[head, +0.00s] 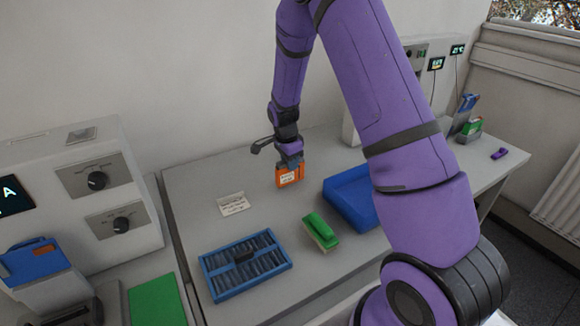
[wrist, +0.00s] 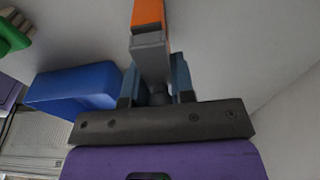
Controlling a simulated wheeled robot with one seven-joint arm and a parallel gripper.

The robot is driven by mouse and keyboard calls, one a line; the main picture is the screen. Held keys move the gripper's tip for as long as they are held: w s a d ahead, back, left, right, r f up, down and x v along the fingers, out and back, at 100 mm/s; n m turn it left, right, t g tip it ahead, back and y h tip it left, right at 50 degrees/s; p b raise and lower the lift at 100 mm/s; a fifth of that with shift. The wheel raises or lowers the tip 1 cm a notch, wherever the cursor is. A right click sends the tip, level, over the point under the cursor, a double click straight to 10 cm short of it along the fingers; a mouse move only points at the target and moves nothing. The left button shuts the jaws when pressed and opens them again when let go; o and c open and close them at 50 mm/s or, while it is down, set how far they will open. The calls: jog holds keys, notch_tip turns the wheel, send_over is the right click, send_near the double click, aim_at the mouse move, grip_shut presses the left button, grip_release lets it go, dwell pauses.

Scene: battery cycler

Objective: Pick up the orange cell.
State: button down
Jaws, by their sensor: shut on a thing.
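The orange cell (head: 289,177) has a white label on its face and hangs upright below my gripper (head: 289,161) in the head view. In the wrist view the orange cell (wrist: 149,14) shows with a grey end part between the two fingers of my gripper (wrist: 155,88). My gripper is shut on the cell. In the head view the cell is over the grey bench, behind the green brush-like object; I cannot tell for sure whether its lower edge touches the bench.
A blue slotted tray (head: 215,288), a green brush-like object (head: 321,231), a blue bin (head: 345,205) and a white paper note (head: 233,204) are on the bench (head: 190,185). A cycler box (head: 150,236) with knobs stands left. Bare bench lies around the note.

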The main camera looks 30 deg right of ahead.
jog(key=shift+r, duration=0.8)
jog(key=shift+s+a+r, duration=0.15)
jog(key=shift+s, duration=0.1)
jog(key=s+a, duration=0.3)
jog(key=s, duration=0.4)
jog(key=s+a+r, duration=0.1)
jog(key=s+a, duration=0.2)
jog(key=s, duration=0.4)
jog(key=shift+a+r, duration=0.15)
jog(key=shift+a, duration=0.2)
jog(key=shift+w, duration=0.15)
